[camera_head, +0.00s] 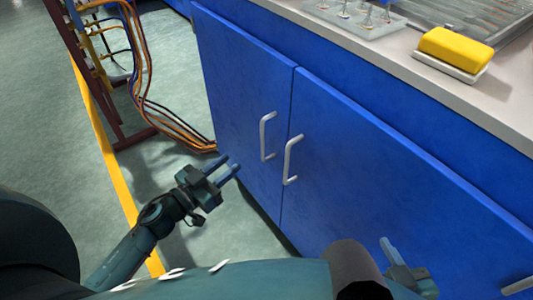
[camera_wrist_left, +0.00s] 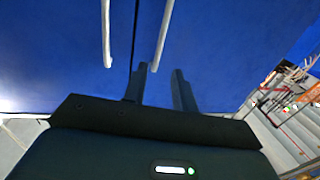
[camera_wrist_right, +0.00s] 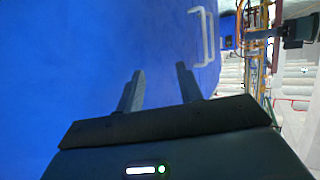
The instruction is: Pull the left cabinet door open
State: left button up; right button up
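The left cabinet door (camera_head: 238,110) is blue and looks closed, flush with the right door (camera_head: 370,170). Its pale handle (camera_head: 264,138) stands beside the seam, close to the right door's handle (camera_head: 289,160). My left gripper (camera_head: 231,167) is open and empty, in front of the left door and a little below its handle. In the left wrist view, the end of the left door's handle (camera_wrist_left: 162,38) is near the gap between the open fingertips (camera_wrist_left: 162,72), apparently not gripped. My right gripper (camera_wrist_right: 160,70) is open and empty in front of the right door.
The pale countertop (camera_head: 400,60) above the doors holds a yellow sponge-like block (camera_head: 454,48) and a clear rack (camera_head: 350,18). Orange and dark cables (camera_head: 150,105) hang from a dark red frame at the left.

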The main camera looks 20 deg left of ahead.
pick_arm(q)
jog(key=b, duration=0.2)
send_over(263, 158)
jog(key=shift+w+f, duration=0.3)
jog(key=shift+f, duration=0.1)
grip_shut()
dwell(0.4)
